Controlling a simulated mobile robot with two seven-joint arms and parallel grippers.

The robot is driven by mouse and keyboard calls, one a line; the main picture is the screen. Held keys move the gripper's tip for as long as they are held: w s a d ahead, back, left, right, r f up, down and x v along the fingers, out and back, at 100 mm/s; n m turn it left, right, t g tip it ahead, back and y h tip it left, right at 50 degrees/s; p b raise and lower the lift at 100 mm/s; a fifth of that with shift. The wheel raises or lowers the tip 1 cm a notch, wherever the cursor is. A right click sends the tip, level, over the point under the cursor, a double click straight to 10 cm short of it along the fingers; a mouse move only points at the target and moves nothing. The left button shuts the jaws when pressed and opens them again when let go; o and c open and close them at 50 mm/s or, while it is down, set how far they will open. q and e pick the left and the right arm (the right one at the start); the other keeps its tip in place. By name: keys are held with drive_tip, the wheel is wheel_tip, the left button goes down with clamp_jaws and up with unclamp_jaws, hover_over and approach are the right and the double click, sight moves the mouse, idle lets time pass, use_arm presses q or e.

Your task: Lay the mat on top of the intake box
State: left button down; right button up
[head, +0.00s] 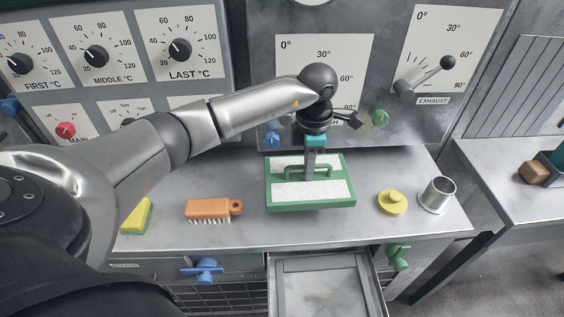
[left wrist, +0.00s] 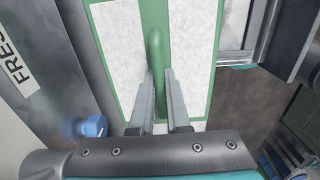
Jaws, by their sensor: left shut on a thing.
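The mat is a green-framed pad (head: 314,192) with two whitish speckled panels and a green handle across its middle. My left gripper (head: 311,168) comes down from above and is shut on that handle. In the left wrist view the mat (left wrist: 118,45) lies beyond the fingers (left wrist: 158,85), with the handle between them. It is over the middle of the grey bench; I cannot tell whether it touches the bench top. I cannot make out which part is the intake box. My right gripper is not in view.
An orange brush (head: 208,209) and yellow sponge (head: 136,217) lie left of the mat. A yellow knobbed disc (head: 391,202) and metal cup (head: 437,195) stand right. An open drawer (head: 322,262) juts out in front. Dial panels stand behind, with a blue knob (head: 272,138) and green knob (head: 379,118).

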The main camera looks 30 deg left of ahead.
sight(307, 185)
use_arm(q)
drive_tip(key=shift+f+b, duration=0.4)
drive_tip(key=shift+f, duration=3.1)
drive_tip(key=shift+f, duration=0.2)
drive_tip(key=c, duration=0.9)
unclamp_jaws()
drive_tip(key=shift+r, duration=0.15)
drive_tip(key=shift+r, duration=0.3)
wheel_tip(307, 185, up, 12)
drive_tip(key=shift+f+p, duration=0.2)
drive_tip(key=shift+p, duration=0.55)
